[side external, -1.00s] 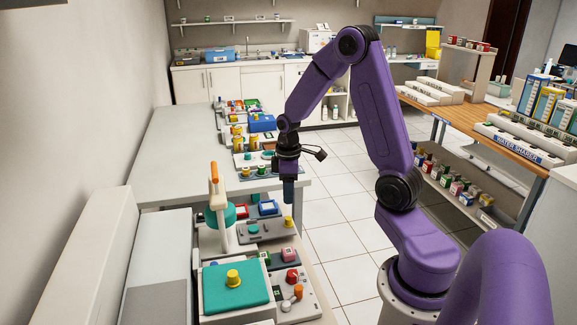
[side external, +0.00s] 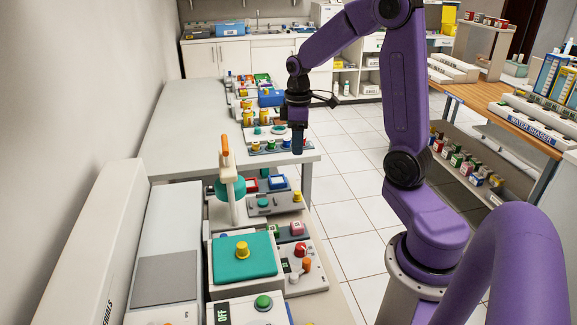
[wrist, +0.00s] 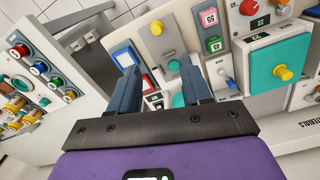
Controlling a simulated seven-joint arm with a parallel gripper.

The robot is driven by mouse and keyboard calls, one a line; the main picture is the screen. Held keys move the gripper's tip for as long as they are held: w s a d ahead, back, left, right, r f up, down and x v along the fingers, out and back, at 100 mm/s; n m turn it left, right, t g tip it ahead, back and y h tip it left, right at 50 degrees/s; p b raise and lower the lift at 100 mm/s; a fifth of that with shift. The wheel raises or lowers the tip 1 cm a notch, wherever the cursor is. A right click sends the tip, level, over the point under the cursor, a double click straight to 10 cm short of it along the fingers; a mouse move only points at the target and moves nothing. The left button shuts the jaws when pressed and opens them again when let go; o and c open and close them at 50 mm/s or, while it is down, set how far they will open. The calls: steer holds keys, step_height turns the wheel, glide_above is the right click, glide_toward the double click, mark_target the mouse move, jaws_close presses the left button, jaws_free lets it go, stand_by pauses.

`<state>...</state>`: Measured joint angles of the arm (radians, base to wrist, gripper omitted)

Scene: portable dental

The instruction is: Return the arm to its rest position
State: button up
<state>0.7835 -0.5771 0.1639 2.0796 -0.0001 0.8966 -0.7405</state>
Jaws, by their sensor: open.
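My gripper (side external: 297,146) hangs pointing down, high over the near end of the counter with the instrument panels. In the side view its fingers overlap each other. In the wrist view my gripper (wrist: 157,78) has its two dark blue fingers apart with nothing between them. Below and beyond the fingers lies a grey panel (wrist: 156,45) with a yellow knob and a teal knob. The fingers are clear of it. The purple arm is mine and is bent, with its elbow at the top of the side view.
A white stand with an orange-tipped lever (side external: 226,158) rises left of the gripper. A teal-topped box (side external: 244,258) stands nearer. Several knobbed panels and a blue box (side external: 271,98) lie farther back. A wooden-topped shelf (side external: 473,97) stands right; the tiled floor (side external: 345,190) between is clear.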

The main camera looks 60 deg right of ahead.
steer(key=s+a+r+n, duration=0.1)
steer(key=s+a+n, duration=0.1)
steer(key=s+a, duration=0.65)
steer(key=s+a+r+n, duration=0.15)
steer(key=s+a, duration=0.35)
steer(key=a, duration=0.6)
steer(key=s+a+f+n, duration=0.1)
steer(key=s+n, duration=0.2)
steer(key=s, duration=0.6)
steer(key=shift+a, duration=0.2)
